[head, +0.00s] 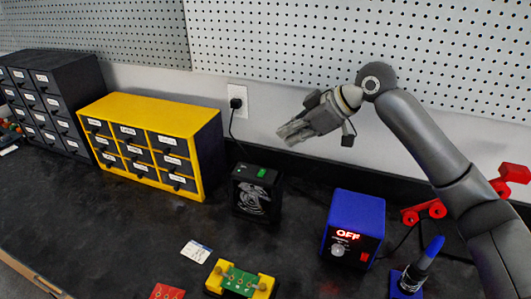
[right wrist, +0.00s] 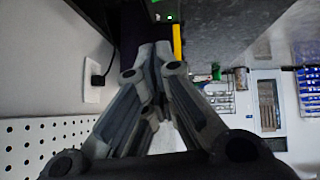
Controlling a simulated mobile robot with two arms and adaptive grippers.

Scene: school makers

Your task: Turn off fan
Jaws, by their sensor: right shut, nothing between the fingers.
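The fan (head: 257,192) is a small black box standing on the dark bench, with a green switch (head: 262,173) on its top. A cable runs from behind it up to the wall outlet (head: 237,100). My right gripper (head: 287,134) is shut and empty, in the air above and to the right of the fan, near the back wall. My left gripper is not in view.
A yellow drawer cabinet (head: 150,105) stands left of the fan, with a black drawer cabinet (head: 50,100) beyond it. A blue power box (head: 355,215) reading OFF stands to the right. A green board in a yellow holder (head: 240,282) lies in front.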

